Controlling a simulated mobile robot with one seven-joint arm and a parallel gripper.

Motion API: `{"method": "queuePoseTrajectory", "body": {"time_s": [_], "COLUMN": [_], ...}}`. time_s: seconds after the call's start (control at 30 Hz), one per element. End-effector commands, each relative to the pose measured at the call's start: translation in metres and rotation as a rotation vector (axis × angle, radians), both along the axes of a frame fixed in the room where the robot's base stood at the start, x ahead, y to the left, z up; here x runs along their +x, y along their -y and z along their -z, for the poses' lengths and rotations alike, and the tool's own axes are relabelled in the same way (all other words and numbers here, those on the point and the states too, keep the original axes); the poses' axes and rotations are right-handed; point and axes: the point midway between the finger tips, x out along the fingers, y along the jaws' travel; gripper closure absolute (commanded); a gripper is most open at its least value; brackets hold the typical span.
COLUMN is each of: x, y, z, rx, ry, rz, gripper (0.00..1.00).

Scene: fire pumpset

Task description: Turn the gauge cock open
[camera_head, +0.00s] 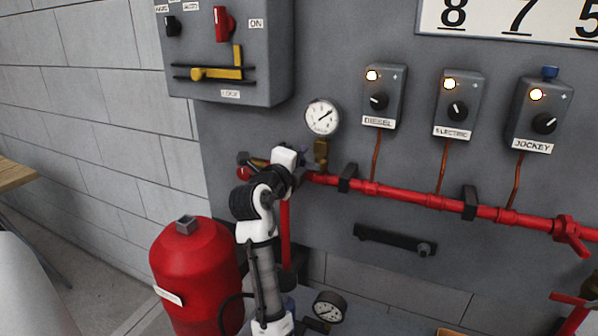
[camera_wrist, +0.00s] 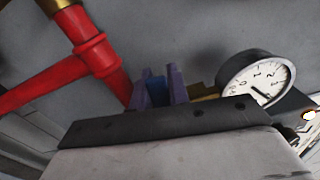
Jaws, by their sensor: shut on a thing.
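The gauge cock (camera_head: 321,153) is a brass fitting under the round white gauge (camera_head: 322,117), above the red pipe. My gripper (camera_head: 303,155) is just left of it in the head view. In the wrist view, my two purple-grey fingers (camera_wrist: 158,84) are shut on a small blue piece, which appears to be the cock's handle (camera_wrist: 154,92). A bit of brass (camera_wrist: 204,93) shows right of the fingers, and the gauge (camera_wrist: 261,80) is farther right. The handle's exact angle is hard to tell, as the fingers and gripper body hide much of it.
The red pipe (camera_head: 435,201) runs right along the grey panel under the diesel, electric and jockey switch boxes (camera_head: 385,95). A grey box (camera_head: 228,50) with a yellow lever is at upper left. A red tank (camera_head: 195,275) stands left of my arm. A second gauge (camera_head: 329,307) is below.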

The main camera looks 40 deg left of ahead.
Motion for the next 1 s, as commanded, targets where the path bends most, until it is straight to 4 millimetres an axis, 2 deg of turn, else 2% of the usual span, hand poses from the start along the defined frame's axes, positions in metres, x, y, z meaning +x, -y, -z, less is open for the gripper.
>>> {"method": "queuePoseTrajectory", "body": {"time_s": [0.03, 0.5, 1.0], "x": [-0.001, 0.000, 0.000], "y": [-0.001, 0.002, 0.004], "z": [0.006, -0.012, -0.017], "rx": [0.037, 0.305, 0.362], "ry": [-0.007, -0.074, -0.089], "rz": [-0.002, -0.001, 0.000], "gripper": [1.00, 1.00, 1.00]}}
